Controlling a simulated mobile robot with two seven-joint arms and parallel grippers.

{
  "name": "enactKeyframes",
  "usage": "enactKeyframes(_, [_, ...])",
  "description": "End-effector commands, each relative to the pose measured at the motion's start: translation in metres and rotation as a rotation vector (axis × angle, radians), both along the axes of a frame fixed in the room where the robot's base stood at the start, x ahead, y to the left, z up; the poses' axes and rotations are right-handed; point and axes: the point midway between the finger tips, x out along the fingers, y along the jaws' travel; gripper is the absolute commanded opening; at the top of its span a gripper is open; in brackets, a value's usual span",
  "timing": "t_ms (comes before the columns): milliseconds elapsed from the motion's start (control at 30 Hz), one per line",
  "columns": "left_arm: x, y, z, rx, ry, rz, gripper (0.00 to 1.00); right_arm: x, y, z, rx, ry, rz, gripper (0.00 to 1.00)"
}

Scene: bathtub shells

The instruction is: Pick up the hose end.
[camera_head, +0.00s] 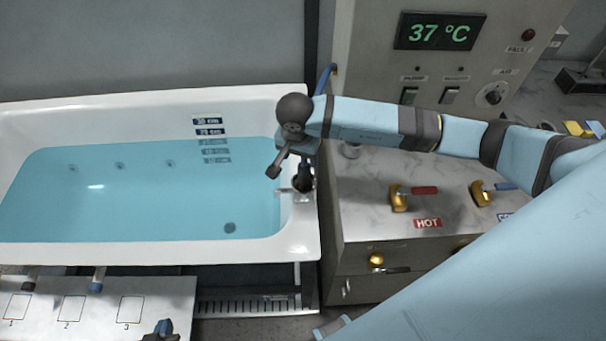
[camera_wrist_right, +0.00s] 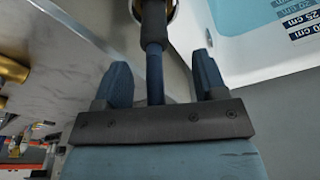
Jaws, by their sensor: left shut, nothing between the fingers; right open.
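In the right wrist view the hose end shows as a dark grey sleeve (camera_wrist_right: 153,25) with a blue hose (camera_wrist_right: 154,75) running from it toward my palm. My right gripper (camera_wrist_right: 160,62) is open, one finger on each side of the hose, with a gap visible on both sides. The sleeve lies just beyond the fingertips, beside a brass-coloured ring (camera_wrist_right: 172,12). In the head view my right gripper (camera_head: 303,178) points down at the tub's right rim, and the wrist hides most of the hose end. My left gripper (camera_head: 160,331) is at the bottom edge, mostly cut off and shut, holding nothing.
The water-filled bathtub (camera_head: 150,253) fills the left. A cabinet with a marble top (camera_head: 365,180), brass valves (camera_head: 399,198) and a control panel (camera_head: 372,45) stands to the right. A white numbered board (camera_head: 100,316) is in front, with a drain grate (camera_head: 250,306) beside it.

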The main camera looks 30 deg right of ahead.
Motion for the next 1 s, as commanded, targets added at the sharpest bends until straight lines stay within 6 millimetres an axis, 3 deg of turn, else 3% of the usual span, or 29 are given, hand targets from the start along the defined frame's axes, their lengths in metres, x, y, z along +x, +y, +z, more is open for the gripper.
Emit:
enactKeyframes(267, [0.000,0.000,0.006,0.001,0.001,0.001,0.00,0.000,-0.004,-0.022,0.000,0.004,-0.001,0.65])
enactKeyframes(533, [0.001,0.003,0.018,0.004,-0.003,0.004,0.00,0.000,-0.011,-0.059,0.002,0.003,-0.001,0.65])
enactKeyframes(833, [0.001,0.004,0.017,0.005,-0.003,0.007,0.00,0.001,-0.012,-0.067,0.001,0.000,0.000,0.65])
enactKeyframes(867, [0.001,0.004,0.017,0.005,-0.002,0.007,0.00,0.001,-0.012,-0.067,0.001,0.000,0.000,0.63])
enactKeyframes(1000, [0.000,0.003,0.017,0.004,-0.001,0.007,0.00,0.001,-0.012,-0.067,0.001,0.000,0.000,0.31])
